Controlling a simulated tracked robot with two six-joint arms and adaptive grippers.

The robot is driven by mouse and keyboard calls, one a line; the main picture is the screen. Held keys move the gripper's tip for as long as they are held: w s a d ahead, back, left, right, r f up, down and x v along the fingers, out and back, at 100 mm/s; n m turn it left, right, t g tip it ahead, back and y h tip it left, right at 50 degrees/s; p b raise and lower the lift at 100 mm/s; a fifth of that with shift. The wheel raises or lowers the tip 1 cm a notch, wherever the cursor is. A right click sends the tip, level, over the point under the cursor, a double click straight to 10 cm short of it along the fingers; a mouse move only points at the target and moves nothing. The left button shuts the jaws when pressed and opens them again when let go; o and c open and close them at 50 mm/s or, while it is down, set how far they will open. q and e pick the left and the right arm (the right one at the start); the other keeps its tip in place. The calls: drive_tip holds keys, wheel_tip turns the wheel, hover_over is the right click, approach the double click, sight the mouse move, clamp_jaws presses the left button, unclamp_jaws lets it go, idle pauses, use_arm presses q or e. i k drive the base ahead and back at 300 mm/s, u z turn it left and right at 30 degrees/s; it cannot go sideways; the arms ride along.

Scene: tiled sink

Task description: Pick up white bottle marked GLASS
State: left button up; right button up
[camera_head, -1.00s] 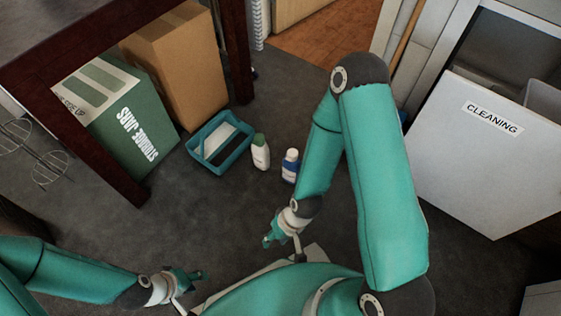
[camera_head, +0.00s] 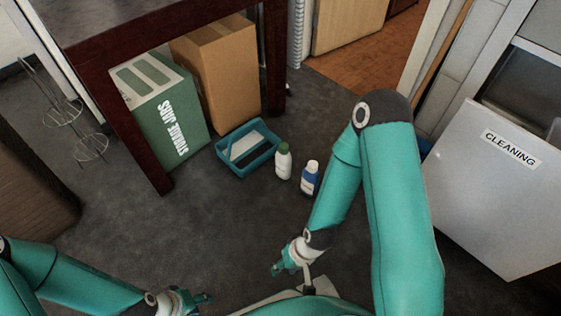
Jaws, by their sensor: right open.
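A white bottle with a green cap (camera_head: 283,163) stands upright on the dark floor near the middle of the view. Its label is too small to read. A blue and white bottle with a white cap (camera_head: 310,179) stands upright just to its right. My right gripper (camera_head: 280,268) is open and empty, well below the bottles in the picture and apart from them. My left gripper (camera_head: 203,299) is at the bottom edge, far from the bottles. It is partly cut off and its jaws are too small to read.
A teal tray (camera_head: 232,168) lies left of the bottles. Floor before the bottles is clear.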

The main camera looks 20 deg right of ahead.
sight(283, 156)
drive_tip(key=i, duration=0.85)
drive_tip(key=z, duration=0.05)
